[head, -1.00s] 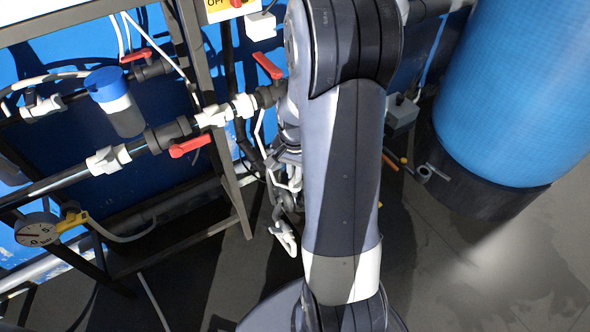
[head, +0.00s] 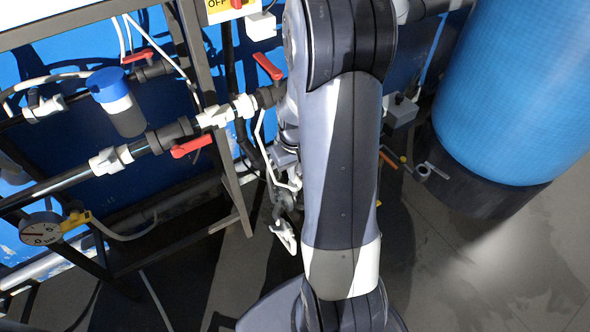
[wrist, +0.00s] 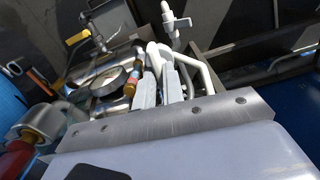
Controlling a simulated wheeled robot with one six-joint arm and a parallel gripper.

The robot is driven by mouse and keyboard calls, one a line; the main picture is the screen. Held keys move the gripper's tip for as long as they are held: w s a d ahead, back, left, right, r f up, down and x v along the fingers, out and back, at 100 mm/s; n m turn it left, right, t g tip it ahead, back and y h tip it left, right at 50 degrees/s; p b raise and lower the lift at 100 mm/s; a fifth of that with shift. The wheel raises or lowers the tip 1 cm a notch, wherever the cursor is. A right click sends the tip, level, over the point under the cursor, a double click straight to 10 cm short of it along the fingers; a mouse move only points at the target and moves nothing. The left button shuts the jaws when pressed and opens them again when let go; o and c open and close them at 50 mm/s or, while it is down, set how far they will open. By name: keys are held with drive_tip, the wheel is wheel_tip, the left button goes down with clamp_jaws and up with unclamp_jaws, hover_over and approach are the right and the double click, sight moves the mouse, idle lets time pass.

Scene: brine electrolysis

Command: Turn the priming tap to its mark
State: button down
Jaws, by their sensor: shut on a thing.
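In the wrist view my gripper (wrist: 160,82) has its two pale fingers close together, shut on a small part between them. The held part, which I take to be the priming tap, is mostly hidden by the fingers, and I cannot make out its mark. White bent tubing (wrist: 195,68) lies right beside the fingertips, and a white fitting (wrist: 172,22) stands beyond them. In the head view my arm covers most of this spot. Pale gripper or pipe parts show low, left of my arm, too mixed to tell apart.
Red-handled valves (head: 192,147) and a blue-capped filter (head: 118,100) line the pipes on the metal frame. A large blue tank (head: 520,90) stands at right. Open floor (head: 460,270) lies in front of it.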

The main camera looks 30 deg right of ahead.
drive_tip(key=shift+n, duration=0.6)
drive_tip(key=c, duration=1.5)
unclamp_jaws()
wheel_tip(320, 180, up, 11)
drive_tip(key=shift+f+p, duration=0.1)
drive_tip(key=shift+p, duration=1)
drive_tip(key=shift+f, duration=0.1)
wheel_tip(320, 180, down, 11)
drive_tip(key=shift+r+b, duration=0.2)
drive_tip(key=shift+b, duration=0.85)
drive_tip(key=shift+r, duration=0.1)
